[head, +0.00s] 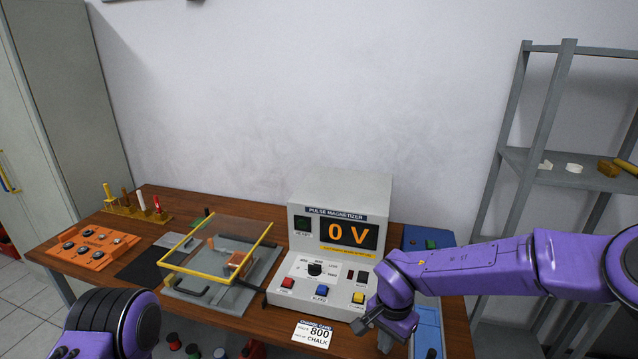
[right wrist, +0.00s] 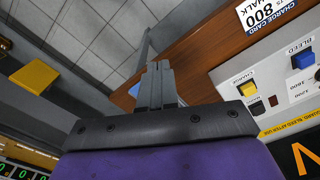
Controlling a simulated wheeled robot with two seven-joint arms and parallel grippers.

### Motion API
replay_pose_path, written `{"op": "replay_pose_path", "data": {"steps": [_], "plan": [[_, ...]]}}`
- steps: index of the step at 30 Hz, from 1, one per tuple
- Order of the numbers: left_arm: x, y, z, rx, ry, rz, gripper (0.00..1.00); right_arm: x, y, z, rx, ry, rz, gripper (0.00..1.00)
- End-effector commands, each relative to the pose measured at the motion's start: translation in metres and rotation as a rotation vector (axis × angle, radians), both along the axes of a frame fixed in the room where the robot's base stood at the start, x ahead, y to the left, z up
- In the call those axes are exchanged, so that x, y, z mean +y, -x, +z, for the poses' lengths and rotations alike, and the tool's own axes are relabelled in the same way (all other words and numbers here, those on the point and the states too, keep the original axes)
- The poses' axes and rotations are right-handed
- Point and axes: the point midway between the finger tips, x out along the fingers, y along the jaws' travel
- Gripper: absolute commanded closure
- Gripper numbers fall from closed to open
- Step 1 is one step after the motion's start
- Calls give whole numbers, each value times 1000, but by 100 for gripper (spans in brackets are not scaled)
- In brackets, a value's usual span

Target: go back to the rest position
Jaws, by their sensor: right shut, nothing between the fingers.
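My right arm (head: 480,267) reaches in from the right of the head view. Its wrist is bent down at the front right of the magnetizer. My right gripper (head: 364,322) is near the bench's front edge, beside the charge card; its fingers show poorly there. In the right wrist view the right gripper (right wrist: 158,85) is shut, with its two fingers together and nothing between them. A purple and black part of my left arm (head: 112,318) shows at the bottom left of the head view. The left gripper cannot be seen.
The pulse magnetizer (head: 338,228) reads 0 V. A yellow-framed clear guard (head: 217,247) covers a grey fixture. An orange tray (head: 93,247) sits left. A shelf rack (head: 535,160) stands right.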

Motion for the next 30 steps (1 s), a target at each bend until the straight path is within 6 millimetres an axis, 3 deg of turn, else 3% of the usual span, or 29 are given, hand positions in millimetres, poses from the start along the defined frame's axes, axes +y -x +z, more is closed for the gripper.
{"op": "replay_pose_path", "data": {"steps": [10, 17, 20, 25, 28, 30], "plan": [[0, 0, 0, 0, 0, 0, 57, -12, -4, -2, -49, 56, -235, 100], [0, 0, -1, 0, 0, 0, 57, -48, 1, -23, -181, 214, -373, 100], [0, 0, -6, 0, 0, 0, 57, -69, 9, -47, -264, 303, -405, 100], [0, 0, -23, 0, 0, 0, 57, -109, 45, -114, -443, 430, -368, 100], [0, 0, -41, 0, 0, 0, 57, -126, 92, -172, -524, 427, -251, 100], [0, 0, -55, 0, 0, 0, 57, -132, 140, -214, -518, 377, -133, 100]]}}
